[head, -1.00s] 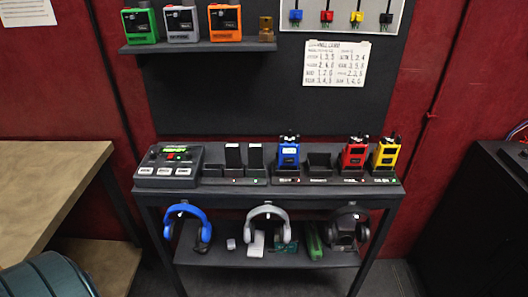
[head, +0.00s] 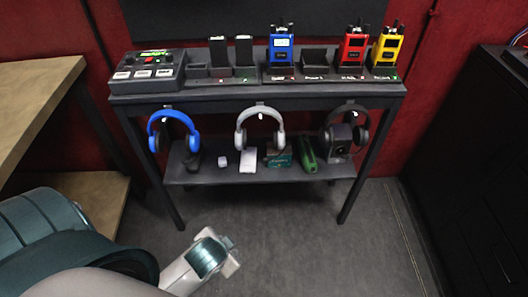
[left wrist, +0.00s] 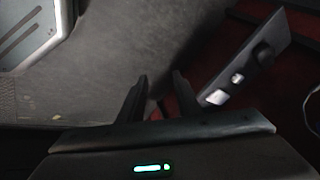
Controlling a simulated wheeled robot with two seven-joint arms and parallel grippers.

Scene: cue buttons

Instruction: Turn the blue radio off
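The blue radio (head: 281,47) stands upright in a slot of the dark charging rack (head: 300,79) on the table, in the head view. It has a pale screen, and a knob and antenna stub on top. Any power light on it is too small to read. My left arm (head: 205,258) reaches in low from the left, below and in front of the table, well away from the radio. Its fingertips cannot be made out in the head view. In the left wrist view my left gripper (left wrist: 160,100) has two dark fingers apart with nothing between them. My right gripper is out of view.
Red (head: 353,46) and yellow (head: 386,47) radios stand right of the blue one. Two black units (head: 231,52) and a button console (head: 150,70) stand left. Headphones (head: 262,117) hang under the table edge. The floor (head: 300,230) in front is clear.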

